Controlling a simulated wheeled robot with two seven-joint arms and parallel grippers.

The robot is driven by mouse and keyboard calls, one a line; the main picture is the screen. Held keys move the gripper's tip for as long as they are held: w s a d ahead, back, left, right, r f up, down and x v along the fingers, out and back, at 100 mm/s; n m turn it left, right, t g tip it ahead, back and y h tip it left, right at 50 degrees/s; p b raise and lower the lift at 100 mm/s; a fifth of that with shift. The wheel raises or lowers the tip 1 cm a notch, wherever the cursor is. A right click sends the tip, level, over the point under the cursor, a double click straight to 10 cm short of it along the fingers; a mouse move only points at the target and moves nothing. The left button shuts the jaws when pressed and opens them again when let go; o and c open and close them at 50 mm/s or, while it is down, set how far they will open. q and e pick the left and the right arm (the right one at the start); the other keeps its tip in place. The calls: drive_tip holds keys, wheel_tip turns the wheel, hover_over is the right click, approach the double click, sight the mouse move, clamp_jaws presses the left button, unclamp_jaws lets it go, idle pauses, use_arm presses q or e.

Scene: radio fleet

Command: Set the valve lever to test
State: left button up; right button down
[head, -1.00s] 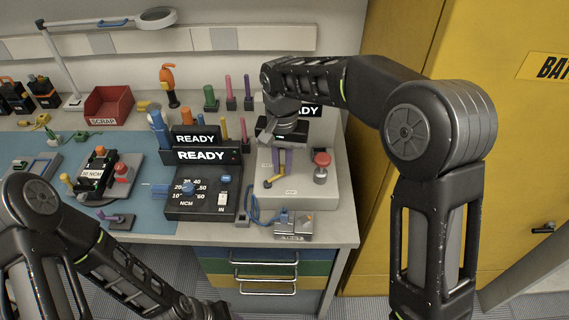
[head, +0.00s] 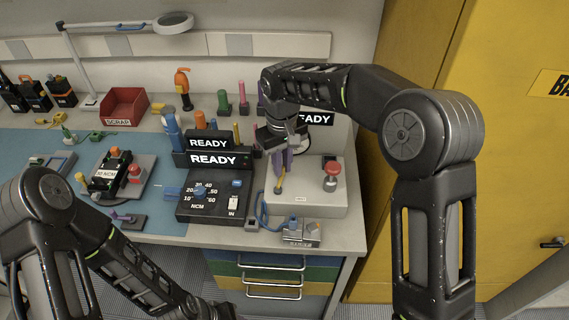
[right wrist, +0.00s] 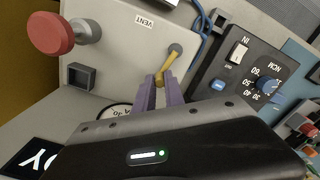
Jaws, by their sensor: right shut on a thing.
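The valve lever (head: 279,184) is a short yellow handle on a light grey panel box (head: 318,200) at the right end of the bench. It also shows in the right wrist view (right wrist: 171,60), running from a round pivot to my fingertips. My right gripper (head: 283,163) has purple fingers and is shut on the lever's free end; the fingers also show in the right wrist view (right wrist: 160,88). A label reading VENT (right wrist: 143,21) is on the panel near the pivot. I cannot read a test label. My left gripper is outside the head view.
A red mushroom button (head: 332,171) stands on the panel right of the lever. A black dial box (head: 213,205) with READY displays is to the left. A small grey block (head: 301,230) with a blue cable sits in front. A yellow cabinet (head: 500,150) stands at the right.

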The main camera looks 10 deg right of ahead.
drive_tip(key=shift+a, duration=0.1)
idle(0.3)
drive_tip(key=c, duration=1.4)
unclamp_jaws()
wheel_tip(320, 180, up, 8)
drive_tip(key=shift+f+b, duration=0.1)
drive_tip(key=shift+b, duration=0.3)
